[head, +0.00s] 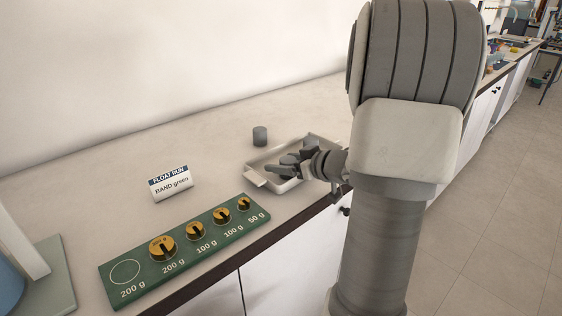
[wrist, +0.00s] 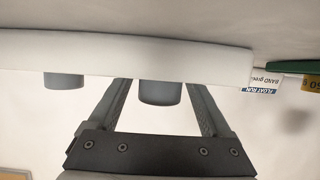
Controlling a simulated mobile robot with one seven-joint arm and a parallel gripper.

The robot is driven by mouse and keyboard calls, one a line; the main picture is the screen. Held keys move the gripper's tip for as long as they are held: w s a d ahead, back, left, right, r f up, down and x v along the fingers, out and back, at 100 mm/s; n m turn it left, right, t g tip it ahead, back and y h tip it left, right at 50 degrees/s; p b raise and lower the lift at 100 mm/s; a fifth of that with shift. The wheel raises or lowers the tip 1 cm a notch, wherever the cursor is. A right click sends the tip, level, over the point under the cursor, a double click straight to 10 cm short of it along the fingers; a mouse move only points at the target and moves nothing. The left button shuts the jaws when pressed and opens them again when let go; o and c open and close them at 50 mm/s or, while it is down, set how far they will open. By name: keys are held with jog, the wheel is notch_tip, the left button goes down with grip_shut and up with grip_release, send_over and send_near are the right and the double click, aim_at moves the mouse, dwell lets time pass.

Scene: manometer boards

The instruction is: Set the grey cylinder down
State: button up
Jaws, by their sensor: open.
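A grey cylinder (head: 290,159) shows at the shallow pale tray (head: 256,181), partly hidden by my gripper (head: 282,169). In the wrist view, which is upside down, this grey cylinder (wrist: 160,93) shows between my two open fingers (wrist: 160,90), with no clear contact on either side. The pale tray wall (wrist: 130,53) crosses that view and hides part of the cylinder and the fingertips. A second grey cylinder (head: 260,136) stands upright on the counter behind the tray. It also appears in the wrist view (wrist: 63,81), off to the side of my fingers.
A green board (head: 150,280) with several brass weights and one empty marked circle lies at the front left. A "FLOAT RUN, BAND green" sign (head: 171,183) stands behind it. The counter (head: 215,150) between sign and tray is clear. A pale wall rises behind.

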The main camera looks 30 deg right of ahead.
jog(key=p+v, duration=0.2)
jog(key=v, duration=0.8)
jog(key=shift+s+r+p, duration=0.1)
jog(key=shift+s+p, duration=0.15)
jog(key=shift+p, duration=0.05)
